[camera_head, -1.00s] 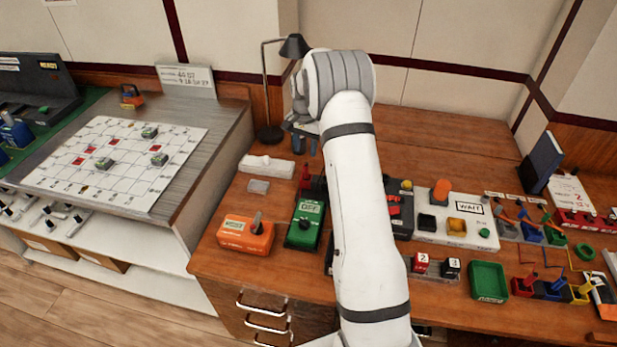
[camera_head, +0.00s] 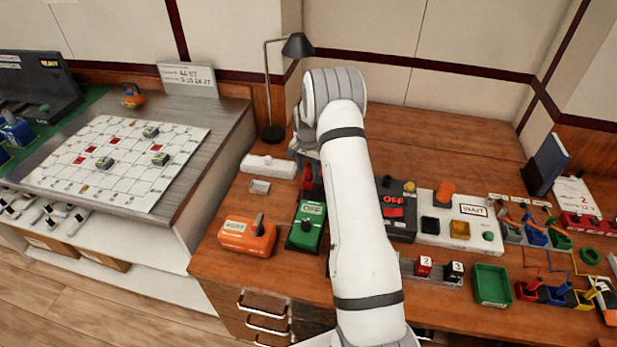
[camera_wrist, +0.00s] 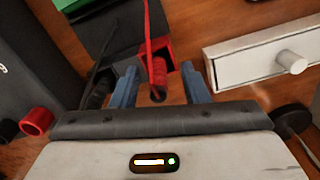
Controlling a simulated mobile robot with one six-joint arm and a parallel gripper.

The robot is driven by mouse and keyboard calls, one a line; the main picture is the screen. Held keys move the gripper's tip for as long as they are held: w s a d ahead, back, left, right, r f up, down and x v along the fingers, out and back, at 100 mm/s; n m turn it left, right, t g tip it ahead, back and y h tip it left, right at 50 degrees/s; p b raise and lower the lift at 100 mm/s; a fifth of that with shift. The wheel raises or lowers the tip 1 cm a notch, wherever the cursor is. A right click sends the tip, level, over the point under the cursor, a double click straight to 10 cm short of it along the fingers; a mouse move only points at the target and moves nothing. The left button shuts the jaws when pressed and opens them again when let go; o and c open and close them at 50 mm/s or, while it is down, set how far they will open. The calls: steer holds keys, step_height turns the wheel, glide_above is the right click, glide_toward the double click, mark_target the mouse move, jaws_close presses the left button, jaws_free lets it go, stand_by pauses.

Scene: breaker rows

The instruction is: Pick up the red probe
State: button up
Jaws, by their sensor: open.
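The red probe (camera_wrist: 157,76) stands in a red holder (camera_wrist: 180,53) in the wrist view, with a red lead running up from it. My gripper (camera_wrist: 159,70) is open, with one blue finger on each side of the probe. I cannot tell whether either finger touches it. In the head view my gripper (camera_head: 306,158) is low over the back left of the desk, partly hidden by my own arm. Red parts of the probe stand (camera_head: 307,182) show just below it.
A black probe (camera_wrist: 97,88) stands close to the left finger. A white drawer box (camera_wrist: 262,62) lies to the right. In the head view, a green meter (camera_head: 307,222) and an orange box (camera_head: 247,234) stand in front. A lamp (camera_head: 271,130) stands behind.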

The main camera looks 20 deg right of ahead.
steer(key=shift+c, duration=0.5)
jaws_close()
